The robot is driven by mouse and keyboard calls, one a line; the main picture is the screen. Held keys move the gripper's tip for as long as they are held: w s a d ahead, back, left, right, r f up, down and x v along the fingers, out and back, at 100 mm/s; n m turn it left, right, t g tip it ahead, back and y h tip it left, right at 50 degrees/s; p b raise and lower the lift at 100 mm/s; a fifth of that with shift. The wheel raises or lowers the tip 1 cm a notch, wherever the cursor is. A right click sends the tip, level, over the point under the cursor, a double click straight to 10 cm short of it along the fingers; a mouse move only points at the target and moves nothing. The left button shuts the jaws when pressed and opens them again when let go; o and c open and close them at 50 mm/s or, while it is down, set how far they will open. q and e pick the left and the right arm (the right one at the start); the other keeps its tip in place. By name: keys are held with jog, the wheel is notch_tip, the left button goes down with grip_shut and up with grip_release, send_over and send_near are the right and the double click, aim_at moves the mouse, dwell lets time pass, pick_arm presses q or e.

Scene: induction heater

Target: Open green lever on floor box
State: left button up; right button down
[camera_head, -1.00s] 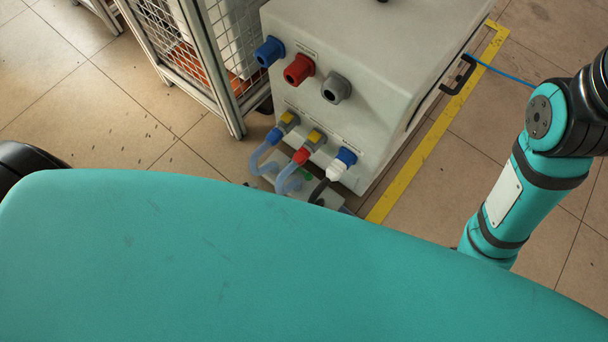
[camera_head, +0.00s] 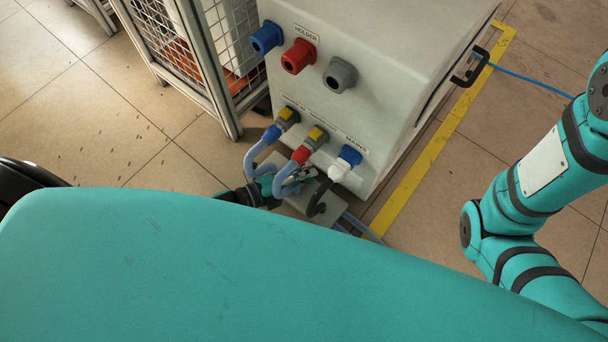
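The pale grey floor box (camera_head: 328,207) lies on the floor at the foot of the heater cabinet, beneath the hoses. My turquoise body covers the area in front of it. The green lever cannot be told apart now. My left gripper (camera_head: 298,182) reaches in low from the left, with its dark wrist left of the box and its fingers over the box among the hoses. The hoses and its small size hide whether its fingers are apart or touch anything. My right arm shows at the right, but its gripper is out of view.
The heater cabinet (camera_head: 390,50) has blue, red and grey sockets above and plugged hoses (camera_head: 286,177) below, close around my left gripper. A mesh cage (camera_head: 222,50) stands left. Yellow tape (camera_head: 432,150) and a blue cable (camera_head: 530,80) lie right.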

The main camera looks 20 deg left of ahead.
pick_arm(q)
grip_shut()
dwell(0.5)
